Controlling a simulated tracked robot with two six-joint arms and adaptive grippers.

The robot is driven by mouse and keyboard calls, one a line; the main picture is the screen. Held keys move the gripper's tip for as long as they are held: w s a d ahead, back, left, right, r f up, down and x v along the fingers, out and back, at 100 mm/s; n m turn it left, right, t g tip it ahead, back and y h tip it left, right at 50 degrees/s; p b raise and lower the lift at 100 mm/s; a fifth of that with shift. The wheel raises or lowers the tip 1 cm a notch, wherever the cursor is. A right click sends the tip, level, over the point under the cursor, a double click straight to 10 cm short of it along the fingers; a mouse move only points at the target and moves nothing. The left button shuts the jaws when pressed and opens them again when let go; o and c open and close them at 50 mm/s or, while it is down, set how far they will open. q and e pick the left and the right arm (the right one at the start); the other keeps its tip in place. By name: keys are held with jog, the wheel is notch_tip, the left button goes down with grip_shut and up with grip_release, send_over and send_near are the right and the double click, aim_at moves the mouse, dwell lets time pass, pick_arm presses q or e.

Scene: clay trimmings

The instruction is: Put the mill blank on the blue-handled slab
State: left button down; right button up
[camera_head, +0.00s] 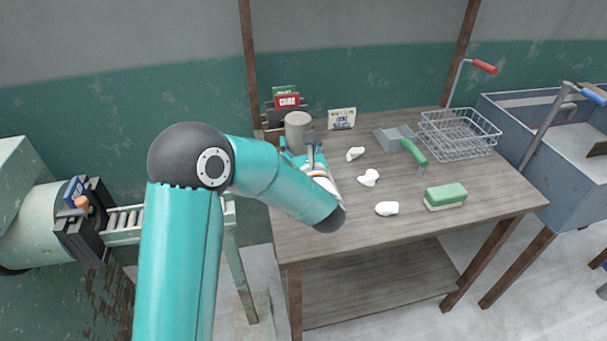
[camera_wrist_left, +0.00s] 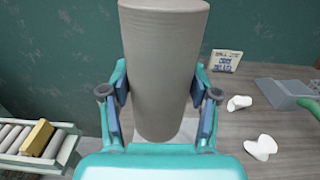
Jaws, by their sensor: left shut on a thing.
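The mill blank, which I take to be the grey-brown cylinder (camera_head: 298,128), is upright at the table's back left corner. It fills the middle of the left wrist view (camera_wrist_left: 163,70). My left gripper (camera_head: 299,152) is shut on it, with a finger on each side (camera_wrist_left: 160,105). I cannot tell whether its base touches the table. A blue handle (camera_head: 593,96) on a grey rod shows at the far right, by a grey-blue trough. The slab itself is not clearly visible; a brown piece (camera_head: 597,148) is cut off by the right edge. My right gripper is not in view.
The wooden table (camera_head: 330,232) holds several white clay scraps (camera_head: 369,178), a green-handled scoop (camera_head: 413,152), a green-and-cream block (camera_head: 446,195) and a wire basket (camera_head: 458,133) near a red handle. A small sign (camera_head: 342,119) stands behind.

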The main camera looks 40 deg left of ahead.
pick_arm(q)
notch_tip(320, 180, down, 9)
jog(key=shift+r, duration=0.2)
jog(key=shift+c, duration=1.3)
grip_release()
jog(key=shift+s, duration=0.1)
jog(key=b+v, duration=0.2)
jog(key=v, duration=1)
